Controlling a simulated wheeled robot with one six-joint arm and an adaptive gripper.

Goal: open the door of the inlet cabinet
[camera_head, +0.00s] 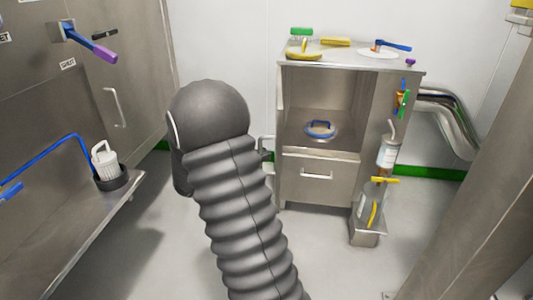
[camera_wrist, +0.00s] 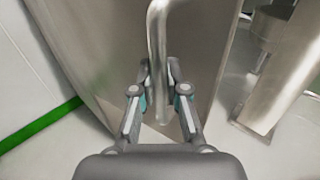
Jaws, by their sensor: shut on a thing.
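The inlet cabinet appears to be the steel cabinet (camera_head: 350,70) right of centre in the head view. My arm hides the gripper in the head view.
A drawer front (camera_head: 316,175) is below the compartment. Several small items lie on the cabinet top. A bottle (camera_head: 387,152) hangs on its right side, near a metal duct (camera_head: 450,110). A steel bench (camera_head: 90,215) stands at left. Floor between is clear.

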